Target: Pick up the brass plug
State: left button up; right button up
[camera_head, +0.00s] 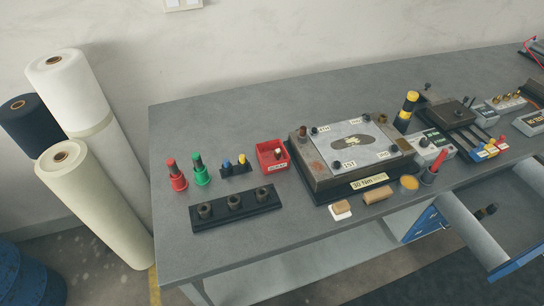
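No part is plainly marked as the brass plug, and I cannot tell which one it is. Several small brass-coloured knobs (509,96) stand upright on a pale block at the far right of the bench. A short round yellowish piece (409,183) stands near the front edge, right of the plate fixture. A small light-topped piece (277,152) sits in the red bin (284,165). Neither of my grippers shows in this view.
The grey bench (180,240) holds a plate fixture (352,141), a black socket rack (270,201), and red (177,180) and green (201,176) handled tools. A drawer (520,262) stands open at lower right. Rolls (95,200) stand left. The bench's left front is clear.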

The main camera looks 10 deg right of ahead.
aim_at(482, 212)
jog(key=k+l, duration=0.25)
jog(key=k, duration=0.15)
jog(key=z, duration=2.15)
jog(key=l, duration=0.1)
